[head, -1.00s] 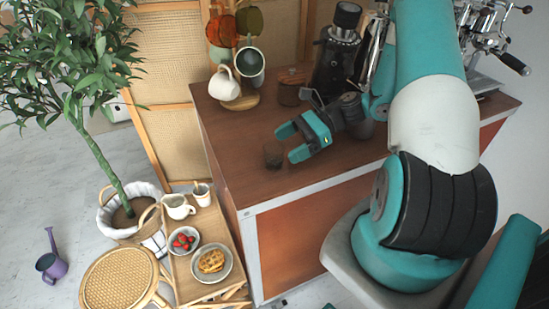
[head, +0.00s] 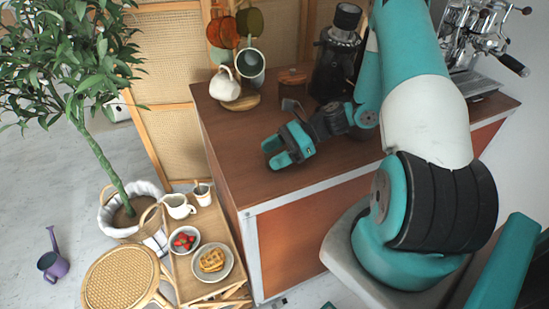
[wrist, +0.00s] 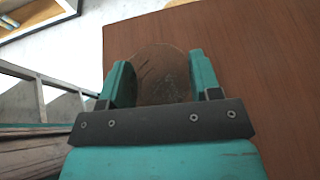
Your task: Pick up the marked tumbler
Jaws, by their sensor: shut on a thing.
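The tumbler (wrist: 160,75) is a small see-through brown glass. In the wrist view it stands between the two teal fingers of my gripper (wrist: 160,82), one on each side of it, over the brown wooden top. My gripper (head: 273,153) is shut on it near the left front part of the counter in the head view. There the fingers and hand mostly hide the glass. I cannot make out a mark on it.
The counter (head: 232,175) is bare to the front. A mug tree with a white mug (head: 225,85) stands behind my gripper, beside a brown jar (head: 292,84) and a black grinder (head: 335,60). A low wooden tray table (head: 222,225) with food bowls stands left, below the counter edge.

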